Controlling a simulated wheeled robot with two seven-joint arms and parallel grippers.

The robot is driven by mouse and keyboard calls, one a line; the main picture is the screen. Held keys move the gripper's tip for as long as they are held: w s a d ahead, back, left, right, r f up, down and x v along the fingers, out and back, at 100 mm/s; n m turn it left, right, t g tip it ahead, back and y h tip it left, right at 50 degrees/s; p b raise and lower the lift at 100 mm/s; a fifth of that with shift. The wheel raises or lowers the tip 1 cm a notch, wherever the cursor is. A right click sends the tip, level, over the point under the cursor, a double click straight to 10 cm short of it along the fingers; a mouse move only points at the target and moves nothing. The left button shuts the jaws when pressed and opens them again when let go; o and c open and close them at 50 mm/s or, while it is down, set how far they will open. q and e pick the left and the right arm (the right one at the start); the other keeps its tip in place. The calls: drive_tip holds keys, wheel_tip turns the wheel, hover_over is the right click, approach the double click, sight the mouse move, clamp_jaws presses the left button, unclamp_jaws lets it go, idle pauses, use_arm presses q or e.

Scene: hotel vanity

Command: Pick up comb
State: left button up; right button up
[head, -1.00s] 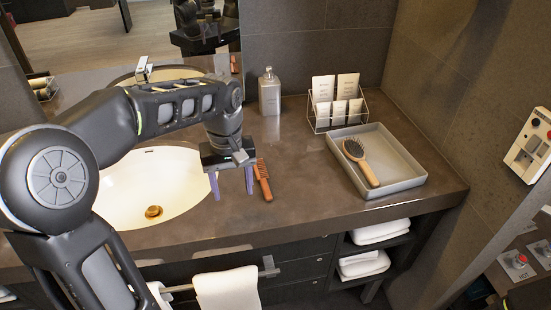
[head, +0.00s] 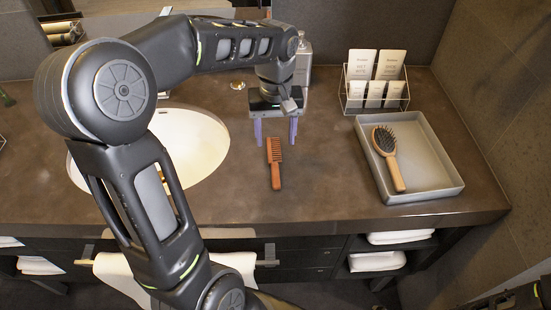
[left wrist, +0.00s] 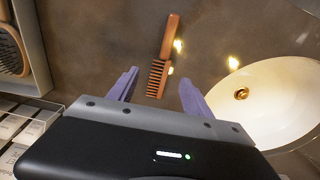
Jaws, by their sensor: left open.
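A reddish-brown wooden comb (head: 274,164) lies on the dark counter (head: 320,185), to the right of the sink. In the left wrist view the comb (left wrist: 170,40) has its toothed end nearest the gripper and its handle pointing away. My left gripper (head: 275,143) is open and empty, with purple fingers pointing down. The fingers are on either side of the line of the comb's toothed end. In the left wrist view the comb lies ahead of and between the fingertips (left wrist: 160,77), apart from both. My right gripper is not in view.
A white sink basin (head: 205,150) is at the left. A grey tray (head: 440,187) with a wooden hairbrush (head: 386,152) stands at the right. Behind are a wire rack (head: 350,103) of cards and a grey bottle (head: 303,65). The counter around the comb is clear.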

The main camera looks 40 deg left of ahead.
sight(275, 158)
use_arm(q)
drive_tip(key=shift+f, duration=0.6)
drive_tip(key=shift+s+f+p, duration=0.1)
drive_tip(key=shift+f+p, duration=0.5)
drive_tip(key=shift+f, duration=2)
drive_tip(key=shift+c, duration=0.2)
clamp_jaws()
